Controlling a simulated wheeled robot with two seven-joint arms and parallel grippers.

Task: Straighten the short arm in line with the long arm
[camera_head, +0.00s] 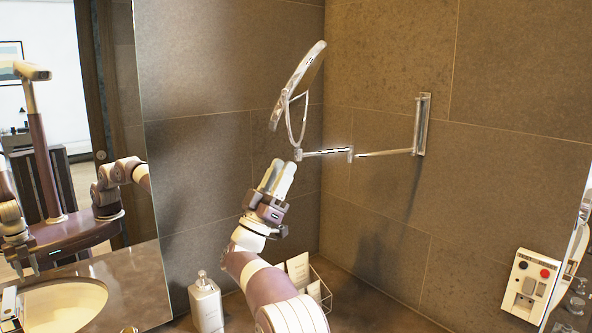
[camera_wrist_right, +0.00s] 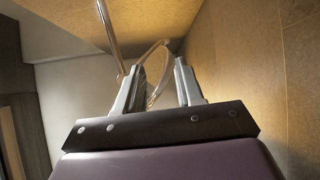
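A round mirror (camera_head: 297,85) hangs on a folding chrome wall mount. The long arm (camera_head: 385,153) runs from the wall bracket (camera_head: 422,125) to a middle joint (camera_head: 350,154). The short arm (camera_head: 325,153) runs on from that joint to the mirror's pivot (camera_head: 298,155). The two arms look nearly in line from here; any bend in depth is hard to judge. My right gripper (camera_head: 281,166) is just below and left of the pivot, fingers up. In the wrist view the fingers (camera_wrist_right: 161,78) stand apart, with a curved chrome part (camera_wrist_right: 158,58) beyond them. Contact is unclear. My left gripper is not directly seen.
A white dispenser bottle (camera_head: 206,304) and a clear holder with cards (camera_head: 318,289) stand on the counter below my right arm. A wall mirror (camera_head: 95,270) at left reflects a basin and robot parts. A white wall unit (camera_head: 528,285) is at lower right.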

